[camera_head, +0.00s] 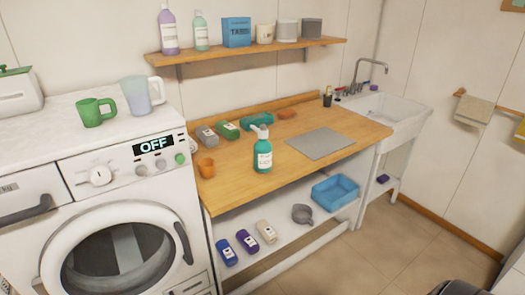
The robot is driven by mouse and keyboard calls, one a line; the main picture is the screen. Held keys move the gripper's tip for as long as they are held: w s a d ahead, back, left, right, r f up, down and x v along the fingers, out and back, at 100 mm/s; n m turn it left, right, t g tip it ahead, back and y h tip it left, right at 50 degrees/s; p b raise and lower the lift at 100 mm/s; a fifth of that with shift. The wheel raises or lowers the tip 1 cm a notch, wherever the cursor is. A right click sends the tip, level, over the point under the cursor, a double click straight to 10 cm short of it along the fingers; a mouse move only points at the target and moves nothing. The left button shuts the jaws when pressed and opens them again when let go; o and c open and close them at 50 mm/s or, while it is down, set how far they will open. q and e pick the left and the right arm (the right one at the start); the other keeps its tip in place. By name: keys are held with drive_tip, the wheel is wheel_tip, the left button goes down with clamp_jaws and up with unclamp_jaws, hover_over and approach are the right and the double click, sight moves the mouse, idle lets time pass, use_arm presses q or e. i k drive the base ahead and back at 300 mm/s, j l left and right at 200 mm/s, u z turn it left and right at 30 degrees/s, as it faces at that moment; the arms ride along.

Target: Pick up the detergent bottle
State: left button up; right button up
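No label readable here says detergent, so I cannot tell which bottle is the detergent bottle. A teal pump bottle (263,155) with a white label and pale pump head stands upright on the wooden worktop. A purple bottle (169,31) and a pale green bottle (201,33) stand upright on the wall shelf. A blue bottle (226,252), a dark purple bottle (247,241) and a beige bottle (266,231) are on the low white shelf. Neither of my grippers is in view.
A washing machine (45,190) showing OFF stands left, with a green mug (95,112) and a jug (142,97) on top. An orange cup (206,168), a grey mat (325,144) and several small items share the worktop (225,190). A sink (395,110) is right. Floor in front is free.

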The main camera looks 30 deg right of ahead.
sight(262, 149)
drive_tip(key=i+l, duration=0.15)
drive_tip(key=l, duration=0.25)
drive_tip(key=i+l, duration=0.15)
drive_tip(key=l, duration=0.25)
drive_tip(key=i+l, duration=0.15)
drive_tip(key=l, duration=0.25)
drive_tip(key=i+l, duration=0.15)
drive_tip(key=l, duration=0.25)
drive_tip(key=i+l, duration=0.15)
drive_tip(key=l, duration=0.25)
drive_tip(key=i+l, duration=0.15)
drive_tip(key=l, duration=0.25)
drive_tip(key=i+l, duration=0.15)
drive_tip(key=l, duration=0.25)
